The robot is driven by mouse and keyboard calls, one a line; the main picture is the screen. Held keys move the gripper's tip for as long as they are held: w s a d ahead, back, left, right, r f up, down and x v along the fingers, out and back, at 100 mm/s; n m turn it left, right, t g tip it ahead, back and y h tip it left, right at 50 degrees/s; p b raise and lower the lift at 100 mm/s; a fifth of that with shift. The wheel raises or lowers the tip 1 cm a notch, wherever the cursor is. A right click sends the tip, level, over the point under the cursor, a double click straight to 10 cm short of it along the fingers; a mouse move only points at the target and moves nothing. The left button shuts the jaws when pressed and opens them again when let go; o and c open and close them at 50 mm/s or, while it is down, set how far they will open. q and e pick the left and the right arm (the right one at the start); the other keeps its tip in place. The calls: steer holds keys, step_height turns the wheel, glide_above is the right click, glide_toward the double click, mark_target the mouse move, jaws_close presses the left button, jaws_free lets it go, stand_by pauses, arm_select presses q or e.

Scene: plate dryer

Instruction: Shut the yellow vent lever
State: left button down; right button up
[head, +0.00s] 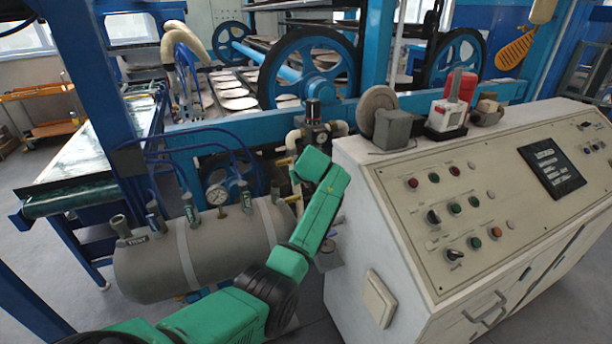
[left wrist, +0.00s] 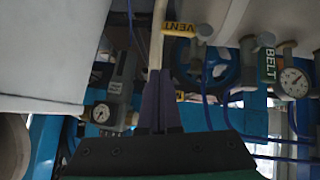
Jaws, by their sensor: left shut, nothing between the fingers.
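The yellow vent lever (left wrist: 179,29), marked VENT, is at the top middle of the left wrist view. It lies crosswise in that picture, its right end at a grey valve knob (left wrist: 204,31) and its left end by a pale pipe. My left gripper (left wrist: 160,74) is shut and empty, its dark fingers pointing up the picture, with the tips below the lever and apart from it in the picture. In the head view my green left arm reaches toward the gap left of the control cabinet; its fingers and the lever cannot be made out there.
A green BELT lever (left wrist: 268,65) and a pressure gauge (left wrist: 294,82) sit right of the vent lever. The white control cabinet (head: 352,215) stands close right of my arm. A grey tank (head: 150,270) with several valves and blue hoses lies left of it.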

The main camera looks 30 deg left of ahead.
arm_select(q)
steer(key=b+v, duration=0.1)
steer(key=v, duration=0.3)
steer(key=shift+s+d+r, duration=0.1)
steer(key=shift+d+r, duration=0.05)
steer(key=shift+r, duration=0.25)
arm_select(e)
steer(key=shift+s+a+f, duration=0.1)
steer(key=shift+a+f, duration=0.65)
steer(key=shift+a, duration=0.15)
arm_select(q)
steer(key=shift+f, duration=0.1)
arm_select(e)
steer(key=shift+d, duration=0.1)
